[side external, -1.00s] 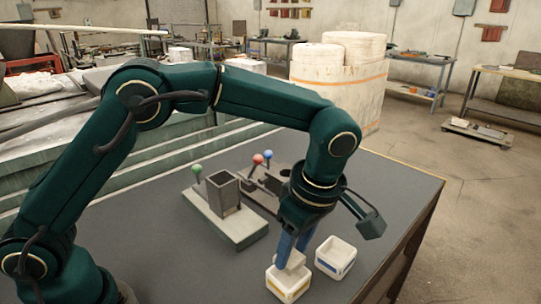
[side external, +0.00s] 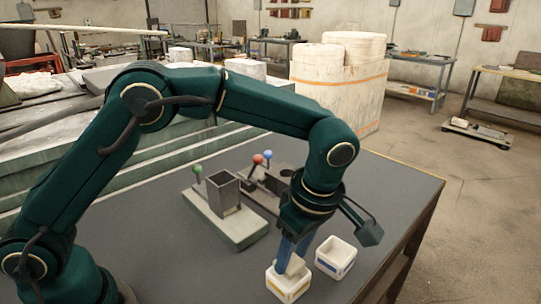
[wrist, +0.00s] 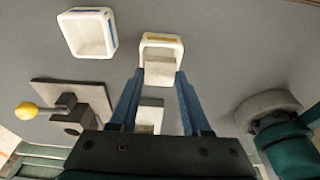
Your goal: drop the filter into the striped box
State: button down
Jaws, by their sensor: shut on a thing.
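My gripper (side external: 291,266) has two blue fingers pointing down, shut on a pale beige filter (side external: 296,265). The filter looks tilted and is at the mouth of a white open box with a yellow stripe (side external: 287,288). Its lower part is hidden by the box wall. In the wrist view, the fingertips (wrist: 159,75) reach the near edge of the yellow-striped box (wrist: 161,39), with the beige filter (wrist: 158,66) between them. I cannot tell whether the filter touches the box. A second white box with a blue stripe (side external: 335,258) stands just to the right and looks empty.
Behind the gripper, a pale base (side external: 227,230) carries a square grey holder (side external: 225,190) and a green-knobbed lever (side external: 197,170). Red and blue knobs (side external: 262,157) stand beyond it. The table's right edge (side external: 412,235) is close to the boxes.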

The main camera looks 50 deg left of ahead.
jog(key=shift+f, duration=0.35)
dwell(0.3)
jog(key=shift+c, duration=1.4)
grip_release()
jog(key=shift+r, duration=0.1)
jog(key=shift+a+v, duration=0.2)
jog(key=shift+v, duration=0.75)
jog(key=shift+a+v, duration=0.2)
jog(key=shift+v, duration=0.75)
jog(key=shift+a+v, duration=0.2)
jog(key=shift+v, duration=0.75)
jog(key=shift+r, duration=0.1)
jog(key=shift+a, duration=0.1)
